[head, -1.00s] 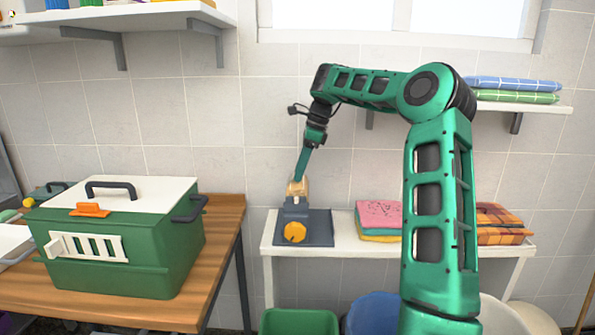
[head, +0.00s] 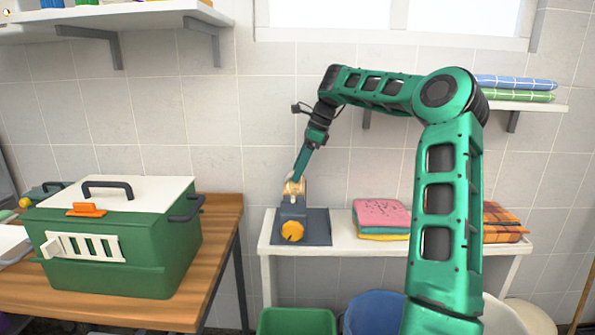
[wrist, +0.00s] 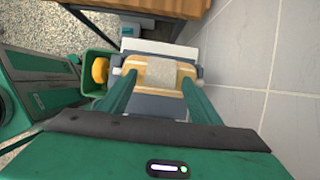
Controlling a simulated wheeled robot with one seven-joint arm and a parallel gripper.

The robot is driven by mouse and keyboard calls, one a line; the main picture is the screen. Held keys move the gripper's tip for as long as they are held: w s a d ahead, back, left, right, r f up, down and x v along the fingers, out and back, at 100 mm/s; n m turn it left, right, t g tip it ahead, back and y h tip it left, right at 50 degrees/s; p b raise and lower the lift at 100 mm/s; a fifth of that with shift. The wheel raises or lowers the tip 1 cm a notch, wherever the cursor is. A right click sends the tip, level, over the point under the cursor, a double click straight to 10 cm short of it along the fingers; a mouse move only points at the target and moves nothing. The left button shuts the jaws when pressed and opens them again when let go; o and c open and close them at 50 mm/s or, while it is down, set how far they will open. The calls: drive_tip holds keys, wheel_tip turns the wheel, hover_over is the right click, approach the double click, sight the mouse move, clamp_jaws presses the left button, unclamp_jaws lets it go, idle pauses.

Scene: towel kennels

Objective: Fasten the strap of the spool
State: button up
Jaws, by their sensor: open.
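The spool (head: 294,188) is tan and sits at the back of a dark blue-grey stand with an orange knob (head: 292,231) on its front. In the wrist view the spool (wrist: 148,74) shows a tan body with a pale grey-beige patch across its middle. I cannot tell whether that patch is the strap. My gripper (head: 296,178) points down at the spool from above. In the wrist view my gripper (wrist: 160,78) is open, with one green finger on each side of the pale patch. I cannot tell whether the fingers touch it.
The stand is on a dark mat (head: 318,225) on a white shelf (head: 345,236). Folded towels (head: 382,216) lie to its right. A green kennel (head: 110,245) stands on a wooden table at left. A green bin (head: 297,322) and a blue bin are below. The tiled wall is close behind.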

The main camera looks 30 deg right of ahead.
drive_tip(key=v, duration=1)
drive_tip(key=shift+d+r, duration=0.15)
drive_tip(key=shift+r, duration=0.2)
